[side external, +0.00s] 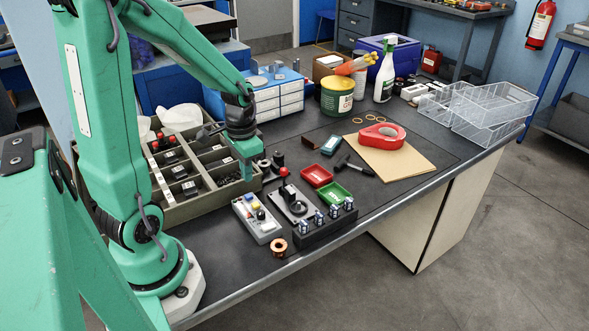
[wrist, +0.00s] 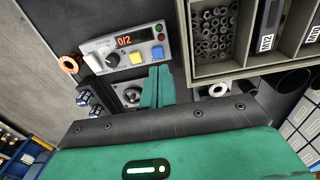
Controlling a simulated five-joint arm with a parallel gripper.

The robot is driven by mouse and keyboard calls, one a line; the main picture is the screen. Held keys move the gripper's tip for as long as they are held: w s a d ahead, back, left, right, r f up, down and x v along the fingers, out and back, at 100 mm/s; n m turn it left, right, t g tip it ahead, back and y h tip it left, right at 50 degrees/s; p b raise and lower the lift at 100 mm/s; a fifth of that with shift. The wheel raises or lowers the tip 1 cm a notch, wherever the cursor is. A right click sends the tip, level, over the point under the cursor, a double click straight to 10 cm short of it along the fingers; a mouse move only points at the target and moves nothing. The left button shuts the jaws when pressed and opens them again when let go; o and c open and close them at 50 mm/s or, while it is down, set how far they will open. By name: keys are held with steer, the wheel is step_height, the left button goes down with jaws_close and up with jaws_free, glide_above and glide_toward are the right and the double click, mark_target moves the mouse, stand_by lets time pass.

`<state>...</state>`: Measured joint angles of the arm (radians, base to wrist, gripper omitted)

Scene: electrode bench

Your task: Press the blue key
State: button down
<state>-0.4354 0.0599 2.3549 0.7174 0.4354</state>
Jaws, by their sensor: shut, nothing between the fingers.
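The box also shows in the side view (side external: 265,229), lying on the bench beside the compartment tray. My gripper (side external: 247,177) is shut and empty, pointing down near the tray's front right corner, behind the box. In the wrist view its green fingertips (wrist: 158,72) appear just below the blue key; they do not cover it. Their exact height above the bench is hard to tell.
The compartment tray (wrist: 225,69) stands beside the box. A copper ring (side external: 279,246) lies near the bench edge.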

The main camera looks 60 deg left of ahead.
mark_target(251, 197)
step_height(251, 197, up, 8)
stand_by(0.5)
stand_by(0.5)
steer(key=s+d+r+t, duration=0.2)
steer(key=d+r, duration=0.2)
steer(key=d, duration=0.2)
steer(key=s+d+r+t, duration=0.2)
steer(key=d+r+t, duration=0.1)
steer(key=d, duration=0.3)
steer(key=shift+s+d+r, duration=0.3)
steer(key=shift+s+r, duration=0.05)
stand_by(0.8)
